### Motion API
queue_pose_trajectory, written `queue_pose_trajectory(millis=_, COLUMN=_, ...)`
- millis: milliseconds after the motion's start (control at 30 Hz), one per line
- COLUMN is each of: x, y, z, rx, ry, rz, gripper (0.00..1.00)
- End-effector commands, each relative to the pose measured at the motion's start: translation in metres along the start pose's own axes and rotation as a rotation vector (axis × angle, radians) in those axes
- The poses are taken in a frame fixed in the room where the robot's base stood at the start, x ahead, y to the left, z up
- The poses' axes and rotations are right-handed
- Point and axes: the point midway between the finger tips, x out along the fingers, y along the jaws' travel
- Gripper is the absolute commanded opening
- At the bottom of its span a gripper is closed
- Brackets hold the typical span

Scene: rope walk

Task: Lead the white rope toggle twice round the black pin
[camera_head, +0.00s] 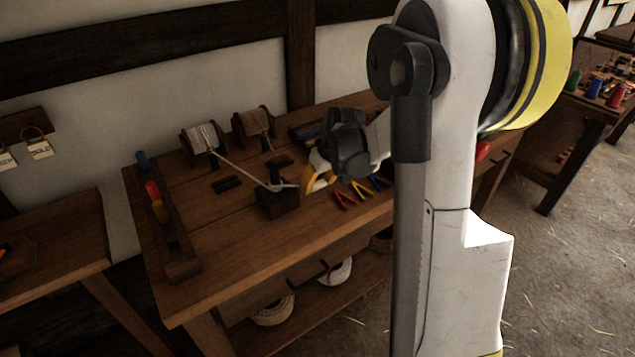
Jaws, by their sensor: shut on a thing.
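A white rope (240,170) runs from a spool of white cord (203,138) at the back of the bench down to a dark block (278,204). Its pale end, which looks like the white toggle (290,186), lies at the top of this block.
Red and yellow-handled tools (345,198) lie right of my gripper. The bench front is clear.

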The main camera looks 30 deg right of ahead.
Motion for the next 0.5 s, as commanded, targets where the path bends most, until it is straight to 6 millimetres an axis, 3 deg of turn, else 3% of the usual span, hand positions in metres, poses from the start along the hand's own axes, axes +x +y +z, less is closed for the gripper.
queue_pose_trajectory(millis=500, x=0.019, y=0.000, z=0.008, rx=0.000, ry=0.000, rz=0.000, gripper=0.35)
